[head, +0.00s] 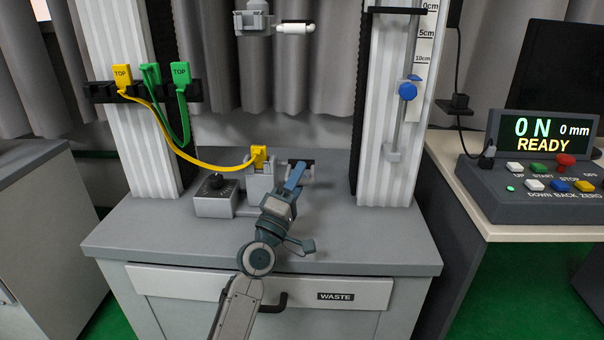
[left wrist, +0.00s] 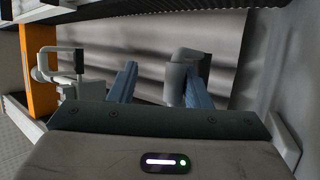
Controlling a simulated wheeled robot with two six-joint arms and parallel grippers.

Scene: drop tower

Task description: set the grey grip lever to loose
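The lower grip (head: 260,183) is a grey block on the bench, with a yellow tab in its top. My left gripper (head: 297,172) is just to its right, with its blue fingers pointing away from me. They cover much of a dark and pale part (head: 307,165) there; I cannot tell whether it is the lever. In the left wrist view the blue fingers (left wrist: 160,82) are apart. A grey rounded piece (left wrist: 188,66) shows by the right finger; I cannot tell whether they touch. The upper grip (head: 254,20) has a white-handled lever (head: 295,28). My right gripper is not in view.
White columns flank the bench. The WASTE drawer (head: 335,292) is below. The bench top is clear at right.

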